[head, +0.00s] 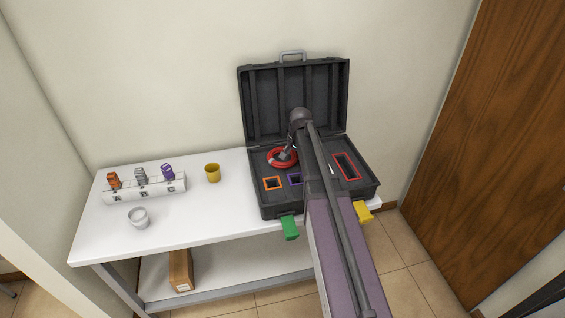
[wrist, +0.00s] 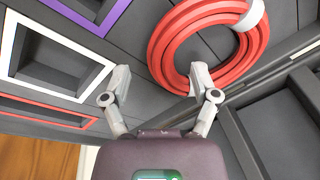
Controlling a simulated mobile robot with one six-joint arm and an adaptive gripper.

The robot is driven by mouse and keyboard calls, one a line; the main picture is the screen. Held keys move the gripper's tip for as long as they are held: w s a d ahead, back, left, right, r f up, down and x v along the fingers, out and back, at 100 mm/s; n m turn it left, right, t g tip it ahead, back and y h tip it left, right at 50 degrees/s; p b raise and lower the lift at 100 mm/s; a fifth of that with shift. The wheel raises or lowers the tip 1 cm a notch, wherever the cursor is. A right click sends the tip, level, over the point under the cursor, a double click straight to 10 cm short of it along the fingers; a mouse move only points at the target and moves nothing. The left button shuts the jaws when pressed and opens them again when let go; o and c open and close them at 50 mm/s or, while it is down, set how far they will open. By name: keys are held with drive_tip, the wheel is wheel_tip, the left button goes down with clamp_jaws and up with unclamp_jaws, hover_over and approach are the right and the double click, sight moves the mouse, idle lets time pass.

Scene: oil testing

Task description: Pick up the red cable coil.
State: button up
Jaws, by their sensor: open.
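The red cable coil (head: 282,157) lies in the back left part of the open black case (head: 262,203). In the wrist view the coil (wrist: 168,42) is a thick red ring with a white band at its upper right. My gripper (wrist: 155,80) is open and empty in the wrist view. Its right fingertip overlaps the coil's lower edge; I cannot tell whether it touches. Its left fingertip is over the dark case insert, left of the coil. In the head view my arm hides part of the case, and the gripper end (head: 287,153) is over the coil.
The case insert has orange, purple, white and red outlined slots; the red slot (head: 347,167) is right of my arm. The raised case lid (head: 262,100) stands behind. A yellow cup (head: 212,173), a white cup (head: 139,217) and a labelled rack (head: 145,190) stand left on the white table.

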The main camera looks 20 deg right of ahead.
drive_tip(key=shift+w+f+b, duration=0.15)
drive_tip(key=shift+f+b, duration=0.35)
drive_tip(key=shift+f, duration=0.3)
clamp_jaws()
